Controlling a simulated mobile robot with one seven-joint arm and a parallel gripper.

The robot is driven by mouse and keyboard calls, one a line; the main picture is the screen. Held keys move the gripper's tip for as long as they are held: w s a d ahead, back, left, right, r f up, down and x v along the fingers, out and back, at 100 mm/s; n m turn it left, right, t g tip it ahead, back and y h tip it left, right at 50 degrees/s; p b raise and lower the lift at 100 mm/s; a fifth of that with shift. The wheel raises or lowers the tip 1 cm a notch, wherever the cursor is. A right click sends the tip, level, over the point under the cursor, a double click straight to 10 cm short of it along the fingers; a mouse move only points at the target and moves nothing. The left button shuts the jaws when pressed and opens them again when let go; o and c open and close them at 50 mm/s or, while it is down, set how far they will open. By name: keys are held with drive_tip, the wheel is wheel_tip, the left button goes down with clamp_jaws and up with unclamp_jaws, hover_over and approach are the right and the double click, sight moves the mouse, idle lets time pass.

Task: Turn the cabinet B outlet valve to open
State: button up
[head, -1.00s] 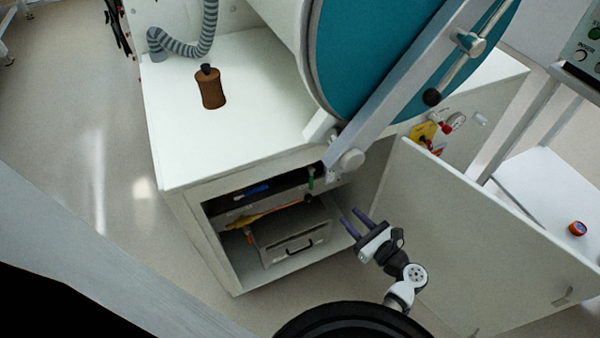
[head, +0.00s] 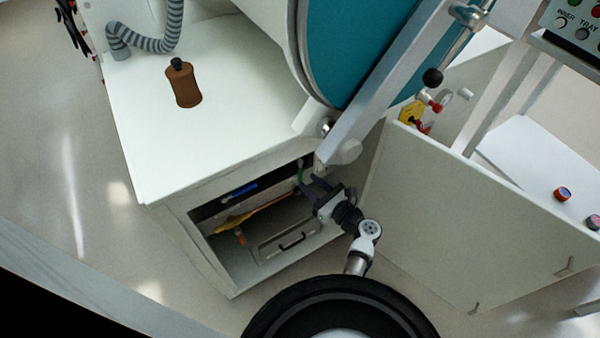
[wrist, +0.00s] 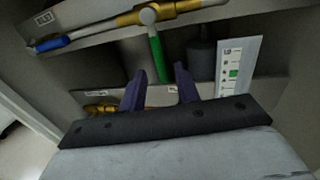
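A valve with a green handle (wrist: 157,50) sits on a brass-coloured fitting (wrist: 175,10) in the wrist view. Its handle hangs down across the pipe line. A blue handle (wrist: 50,43) lies nearly along the pipe to its left. In the head view the green handle (head: 301,172) and blue handle (head: 242,190) show inside the open cabinet. I cannot read which valve is the outlet. My gripper (head: 318,186) is at the cabinet's upper right opening.
A label card (wrist: 232,66) with a green square stands right of the fingers. A drawer (head: 290,240) and a yellow item (head: 232,222) are low in the cabinet. The open door (head: 470,210) stands to the right.

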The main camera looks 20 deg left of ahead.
sight(300, 174)
drive_tip(key=shift+x, duration=2.7)
clamp_jaws()
